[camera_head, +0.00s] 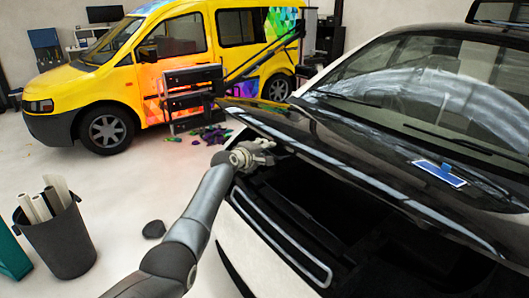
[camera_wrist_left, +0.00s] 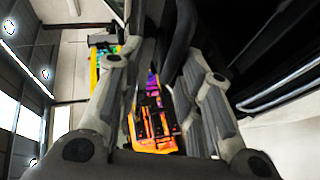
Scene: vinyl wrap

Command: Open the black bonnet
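The black bonnet (camera_head: 330,150) of the white car at the right stands partly raised, with a dark gap under its front edge. A blue-and-white item (camera_head: 438,173) lies near the windscreen. My left gripper (camera_head: 264,151) is at the bonnet's front edge, near its left corner. In the left wrist view its two fingers (camera_wrist_left: 155,68) are spread apart. A dark curved edge (camera_wrist_left: 180,40), seemingly the bonnet's, shows beside the right finger. I cannot tell whether they touch. My right gripper is not in view.
A yellow van (camera_head: 110,85) with colourful wrap stands behind. A dark cart (camera_head: 190,88) stands between the vehicles, with scraps (camera_head: 213,135) on the floor. A dark bin (camera_head: 62,238) with rolls is at the left.

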